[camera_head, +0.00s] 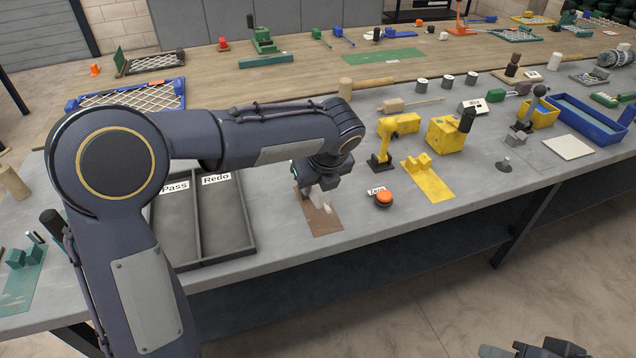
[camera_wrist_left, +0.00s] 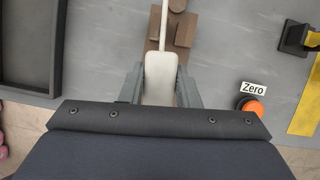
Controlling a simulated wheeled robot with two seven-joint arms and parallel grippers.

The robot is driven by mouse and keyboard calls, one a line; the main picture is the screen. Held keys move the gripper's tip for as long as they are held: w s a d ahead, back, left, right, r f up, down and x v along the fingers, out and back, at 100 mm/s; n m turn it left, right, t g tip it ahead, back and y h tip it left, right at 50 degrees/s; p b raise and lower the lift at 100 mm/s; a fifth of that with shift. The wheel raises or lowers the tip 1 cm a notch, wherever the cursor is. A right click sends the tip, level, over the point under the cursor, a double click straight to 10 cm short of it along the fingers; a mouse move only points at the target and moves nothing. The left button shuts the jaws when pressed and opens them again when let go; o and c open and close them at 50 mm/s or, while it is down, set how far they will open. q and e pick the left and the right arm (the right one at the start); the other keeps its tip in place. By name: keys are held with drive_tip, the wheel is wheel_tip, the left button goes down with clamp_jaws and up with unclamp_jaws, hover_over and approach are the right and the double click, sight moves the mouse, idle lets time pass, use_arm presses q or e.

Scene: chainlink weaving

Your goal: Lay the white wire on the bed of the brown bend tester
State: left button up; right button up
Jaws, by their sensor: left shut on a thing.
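The white wire (camera_wrist_left: 161,75) is held between the two fingers of my left gripper (camera_wrist_left: 160,88), which is shut on it. In the left wrist view its wide end is in the fingers and a thin part runs away over the brown bend tester (camera_wrist_left: 184,30). In the head view the white wire (camera_head: 321,203) shows small below my left gripper (camera_head: 317,186), over the brown bend tester (camera_head: 322,224). The gripper and wire hide much of the tester's bed. I cannot tell whether the wire touches it. Dark parts, apparently my right gripper (camera_head: 545,350), show at the bottom edge.
A black tray (camera_head: 250,243) marked Pass and Redo lies left of the tester. An orange button (camera_head: 384,198) with a Zero label (camera_head: 377,189) is to its right, then a yellow tester (camera_head: 428,181). The table's front edge is close to the tester.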

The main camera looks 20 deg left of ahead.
sight(320, 213)
use_arm(q)
drive_tip(key=shift+d+m, duration=0.4)
drive_tip(key=shift+m, duration=0.3)
drive_tip(key=shift+f, duration=0.1)
use_arm(e)
drive_tip(key=shift+s+d, duration=0.15)
drive_tip(key=shift+d, duration=0.2)
drive_tip(key=shift+r, duration=0.15)
use_arm(q)
drive_tip(key=shift+r+p, duration=0.2)
drive_tip(key=shift+p, duration=0.2)
drive_tip(key=shift+f+b, duration=0.55)
drive_tip(key=shift+f, duration=0.35)
drive_tip(key=shift+f+b, duration=0.5)
drive_tip(key=shift+f, duration=0.7)
use_arm(e)
drive_tip(key=shift+f, duration=0.8)
use_arm(q)
drive_tip(key=shift+f, duration=0.6)
use_arm(e)
drive_tip(key=shift+f, duration=0.25)
use_arm(q)
drive_tip(key=o, duration=1.1)
